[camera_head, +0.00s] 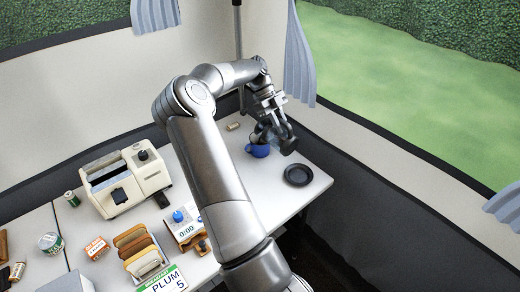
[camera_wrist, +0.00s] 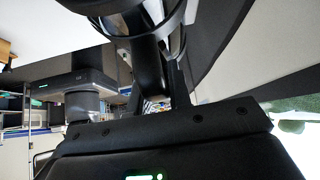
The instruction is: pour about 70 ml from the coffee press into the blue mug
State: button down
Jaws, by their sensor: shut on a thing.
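The blue mug (camera_head: 258,150) stands on the far part of the white counter, partly hidden by what is above it. My gripper (camera_head: 272,112) is over the mug, shut on the coffee press (camera_head: 287,141). The press looks dark and tilted, close above and to the right of the mug. In the wrist view the black fingers close on the press's dark handle (camera_wrist: 152,65), and a curved dark band of the press shows at the top. The spout, any stream and the level in the mug cannot be made out.
A black saucer (camera_head: 298,174) lies right of the mug. A small can (camera_head: 233,126) lies behind it. The window wall borders the counter.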

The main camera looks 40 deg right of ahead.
aim_at(291, 138)
jog(key=shift+s+r+t, duration=0.15)
jog(key=shift+s+t, duration=0.2)
jog(key=shift+t, duration=0.05)
jog(key=s, duration=0.1)
jog(key=s+f+t, duration=0.1)
jog(key=s, duration=0.1)
jog(key=shift+d+f+t, duration=0.15)
jog(key=shift+f+t, duration=0.15)
jog(key=shift+s+d+f+t+b, duration=0.1)
jog(key=shift+s+f+t+b, duration=0.2)
jog(key=shift+f+t, duration=0.35)
jog(key=shift+s+d+f+t+b, duration=0.1)
jog(key=shift+s+f+t, duration=0.25)
jog(key=shift+f+t, duration=0.3)
dwell(0.7)
jog(key=shift+s+f+t+y, duration=0.3)
jog(key=shift+f+t, duration=0.1)
jog(key=shift+f, duration=0.05)
jog(key=s+f+t+y+b, duration=0.1)
jog(key=s+f+t+b, duration=0.3)
jog(key=t, duration=0.6)
jog(key=shift+s+d+f+t+b, duration=0.25)
jog(key=shift+s+b, duration=0.45)
jog(key=shift+b, duration=0.35)
